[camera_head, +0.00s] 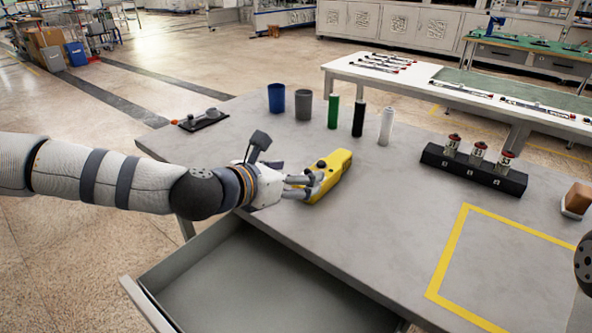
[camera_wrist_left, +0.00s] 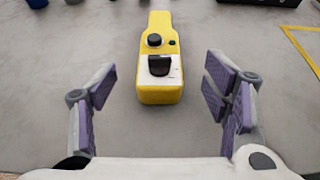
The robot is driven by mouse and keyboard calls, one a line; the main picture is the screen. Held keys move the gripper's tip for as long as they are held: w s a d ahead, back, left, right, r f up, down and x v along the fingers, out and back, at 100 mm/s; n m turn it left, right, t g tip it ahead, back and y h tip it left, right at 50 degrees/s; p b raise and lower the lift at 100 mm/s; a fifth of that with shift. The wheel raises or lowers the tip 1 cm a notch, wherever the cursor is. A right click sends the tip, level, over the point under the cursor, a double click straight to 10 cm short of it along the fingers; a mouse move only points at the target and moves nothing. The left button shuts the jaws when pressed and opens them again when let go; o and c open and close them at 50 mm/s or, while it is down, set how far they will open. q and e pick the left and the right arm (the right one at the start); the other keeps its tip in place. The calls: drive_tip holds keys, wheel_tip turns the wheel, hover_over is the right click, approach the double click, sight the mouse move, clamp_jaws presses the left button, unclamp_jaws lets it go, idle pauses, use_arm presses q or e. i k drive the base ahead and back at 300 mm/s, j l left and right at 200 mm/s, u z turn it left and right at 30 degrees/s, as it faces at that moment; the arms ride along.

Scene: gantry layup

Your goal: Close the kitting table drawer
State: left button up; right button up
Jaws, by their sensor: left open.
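The kitting table drawer (camera_head: 262,290) is pulled out at the table's front left. Its grey inside is empty where I can see it, and part of it is cut off by the bottom edge. The kitting table (camera_head: 385,215) has a grey top. My left gripper (camera_head: 308,184) is above the tabletop, behind the drawer, close to a yellow device (camera_head: 333,172). In the left wrist view the left gripper (camera_wrist_left: 160,100) is open, and the yellow device (camera_wrist_left: 158,85) lies just ahead, between and beyond the fingers. My right gripper is not in view.
Blue and grey cups (camera_head: 276,98) and green, black and white bottles (camera_head: 358,118) stand at the back. A black rack (camera_head: 472,172) holds several parts at the right. A yellow square outline (camera_head: 440,270) marks bare tabletop. A dark tool (camera_head: 203,120) lies at the left corner.

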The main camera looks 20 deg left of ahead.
sight(232, 276)
drive_tip(key=k+j, duration=0.3)
drive_tip(key=k, duration=0.15)
drive_tip(key=k+j, duration=0.25)
drive_tip(key=k, duration=0.2)
drive_tip(key=k+j, duration=0.3)
drive_tip(key=k, duration=0.2)
